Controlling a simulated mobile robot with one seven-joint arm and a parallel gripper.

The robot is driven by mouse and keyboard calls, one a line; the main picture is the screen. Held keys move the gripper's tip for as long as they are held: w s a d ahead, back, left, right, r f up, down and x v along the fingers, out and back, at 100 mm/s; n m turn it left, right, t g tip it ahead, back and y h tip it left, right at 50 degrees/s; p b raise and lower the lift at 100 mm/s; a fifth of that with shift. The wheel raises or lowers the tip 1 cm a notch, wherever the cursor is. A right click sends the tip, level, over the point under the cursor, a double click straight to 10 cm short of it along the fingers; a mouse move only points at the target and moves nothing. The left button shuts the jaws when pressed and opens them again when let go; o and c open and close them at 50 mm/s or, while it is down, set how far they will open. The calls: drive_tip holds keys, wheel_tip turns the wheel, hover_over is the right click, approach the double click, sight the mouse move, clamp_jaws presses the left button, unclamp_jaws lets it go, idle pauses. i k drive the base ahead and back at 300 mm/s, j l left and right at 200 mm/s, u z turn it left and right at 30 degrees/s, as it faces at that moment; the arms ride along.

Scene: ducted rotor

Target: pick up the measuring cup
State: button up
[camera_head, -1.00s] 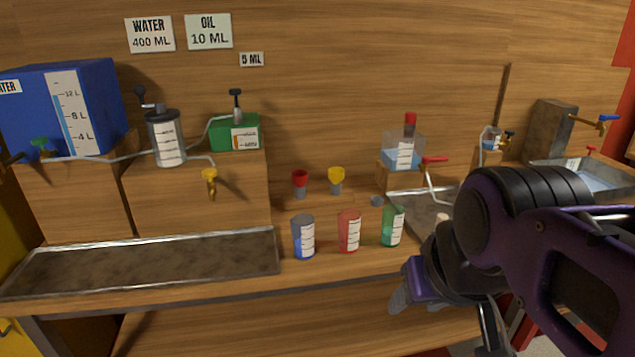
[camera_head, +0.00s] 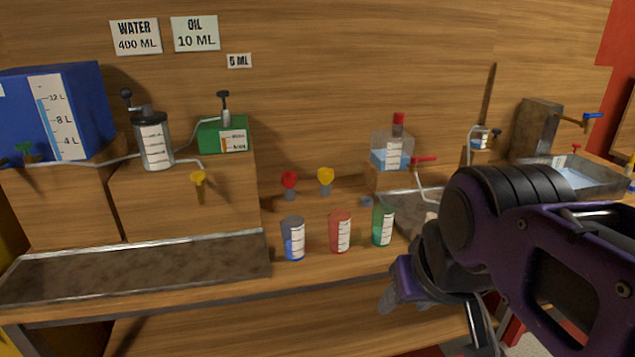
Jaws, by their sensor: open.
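Three measuring cups with white scale labels stand upright in a row on the wooden bench: a blue one (camera_head: 292,238), a red one (camera_head: 340,231) and a green one (camera_head: 382,225). My gripper (camera_head: 388,298) is at the lower right, in front of the bench and nearer to me than the cups. It is apart from all three cups, open, and I see nothing in it. My purple and black arm hides the bench to the right of the green cup.
A metal tray (camera_head: 140,268) lies on the bench at left, below a yellow tap (camera_head: 198,180). Red (camera_head: 289,181) and yellow (camera_head: 325,179) small pieces stand behind the cups. A clear bottle (camera_head: 392,152) with a red cap stands behind. Bare bench lies around the cups.

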sight(339, 220)
drive_tip(key=i+l+u, duration=0.15)
drive_tip(key=l+u, duration=0.2)
drive_tip(key=i+l+u, duration=0.15)
drive_tip(key=l+u, duration=0.9)
drive_tip(key=l, duration=0.15)
drive_tip(key=k+j, duration=0.1)
drive_tip(key=j, duration=0.5)
drive_tip(key=i+l, duration=0.1)
drive_tip(key=l, duration=0.6)
drive_tip(key=i, duration=0.05)
